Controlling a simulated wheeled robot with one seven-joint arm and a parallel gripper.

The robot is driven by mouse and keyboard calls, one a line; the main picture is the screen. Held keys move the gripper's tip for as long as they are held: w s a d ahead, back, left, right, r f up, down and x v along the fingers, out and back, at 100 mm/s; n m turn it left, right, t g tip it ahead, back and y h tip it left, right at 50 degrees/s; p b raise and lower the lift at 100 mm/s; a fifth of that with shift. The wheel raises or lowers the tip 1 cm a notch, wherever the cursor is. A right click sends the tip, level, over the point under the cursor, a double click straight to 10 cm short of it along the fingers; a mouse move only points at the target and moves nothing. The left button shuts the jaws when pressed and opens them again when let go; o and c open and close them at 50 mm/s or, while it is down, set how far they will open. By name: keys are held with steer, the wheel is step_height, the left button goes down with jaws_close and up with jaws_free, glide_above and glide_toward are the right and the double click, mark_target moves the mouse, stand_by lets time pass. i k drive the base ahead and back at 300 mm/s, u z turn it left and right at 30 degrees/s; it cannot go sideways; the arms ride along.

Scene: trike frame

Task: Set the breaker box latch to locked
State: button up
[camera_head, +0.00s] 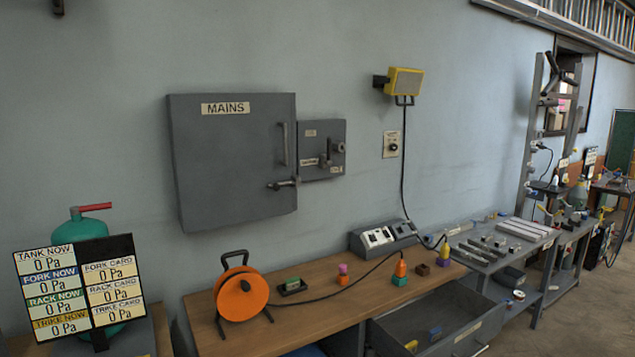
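The grey breaker box (225,165), labelled MAINS, is on the wall at the left of centre. Its door looks closed or nearly closed; I cannot tell which. A vertical handle (285,144) is on the door's right side. A small latch lever (284,184) sits at the lower right edge of the door and lies roughly level. I cannot read its marking. A smaller grey panel (312,134) with a lever (326,160) and small labels adjoins the box on the right. My gripper is not in view.
A wooden bench (292,318) below the box carries an orange cable reel (241,294), a grey socket unit (384,236) and small coloured parts. An open grey drawer (440,325) juts out in front. A pressure display board (80,288) stands at lower left. The wall before the box is unobstructed.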

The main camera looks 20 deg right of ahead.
mark_target(276, 187)
steer(key=z, duration=0.2)
steer(key=i, duration=0.9)
steer(key=u, duration=0.6)
steer(key=i, duration=0.7)
steer(key=u, duration=0.65)
